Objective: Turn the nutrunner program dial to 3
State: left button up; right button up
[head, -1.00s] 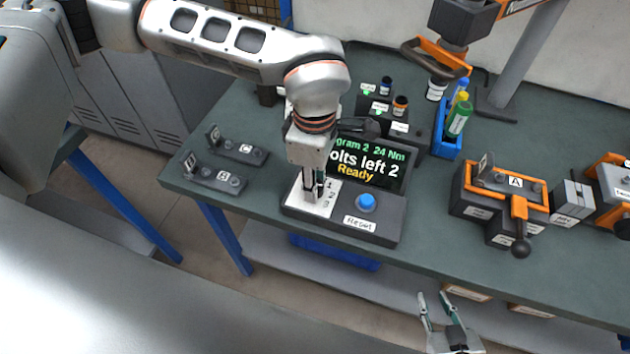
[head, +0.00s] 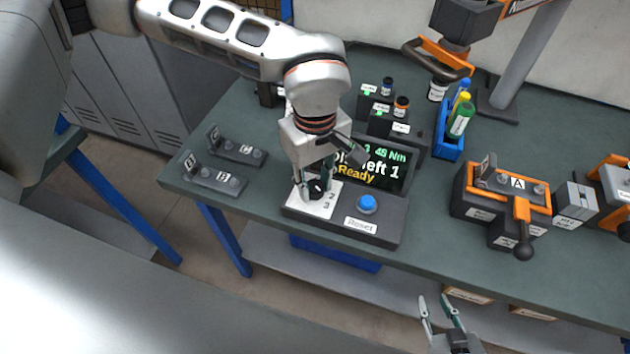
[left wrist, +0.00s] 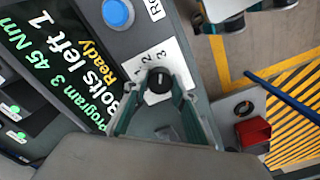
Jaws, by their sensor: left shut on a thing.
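The black program dial (head: 316,187) sits on a white plate (head: 322,207) marked with numbers, on the grey nutrunner controller (head: 384,230). My left gripper (head: 315,190) points down at it and is shut on it. In the left wrist view the dial (left wrist: 159,82) is between the two fingertips, beside the numbers 1, 2 and 3. The screen (left wrist: 55,60) there reads Program 3, 45 Nm, Bolts left 1, Ready. The head view shows the screen (head: 378,165) partly hidden by my gripper. My right gripper (head: 438,305) is open and empty in front of the table.
The blue Reset button (head: 367,204) is right of the dial. Fixtures B (head: 215,180) and C (head: 238,150) lie to the left. Fixture A (head: 495,205) stands to the right. A blue bin of bottles (head: 449,140) is behind the controller.

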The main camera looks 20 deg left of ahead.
aim_at(315, 186)
pick_arm(q)
jog(key=shift+r, duration=0.1)
dwell(0.4)
jog(key=o, duration=1.1)
notch_tip(315, 186, up, 12)
